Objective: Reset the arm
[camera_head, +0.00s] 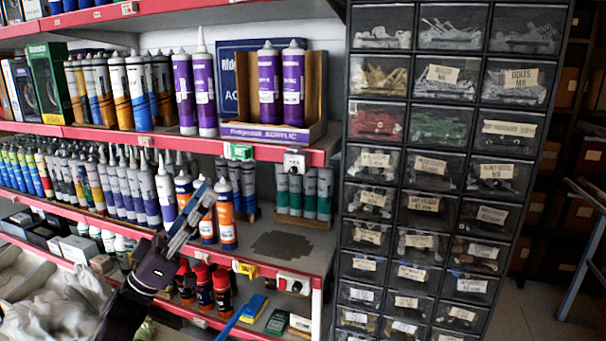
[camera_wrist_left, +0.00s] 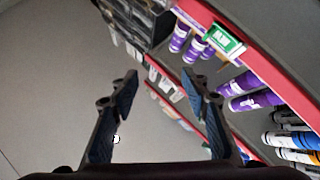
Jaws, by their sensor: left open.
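My left gripper (camera_head: 200,205) is raised in front of the shelf, on the lower left side of the head view. Its arm comes in from the bottom left. In the left wrist view its two fingers (camera_wrist_left: 160,90) stand apart with nothing between them. Behind the fingers are grey floor and shelf edges. In the head view the gripper partly covers orange and white bottles (camera_head: 226,222) on the shelf. I cannot tell whether it touches them. My right gripper is not in view.
Red-edged shelves (camera_head: 180,143) hold many tubes and bottles, including purple cartridges (camera_head: 293,85). A black drawer cabinet (camera_head: 425,170) with labelled clear drawers stands to the right. A bare shelf patch (camera_head: 285,245) lies right of the gripper. Open floor (camera_head: 535,310) shows at bottom right.

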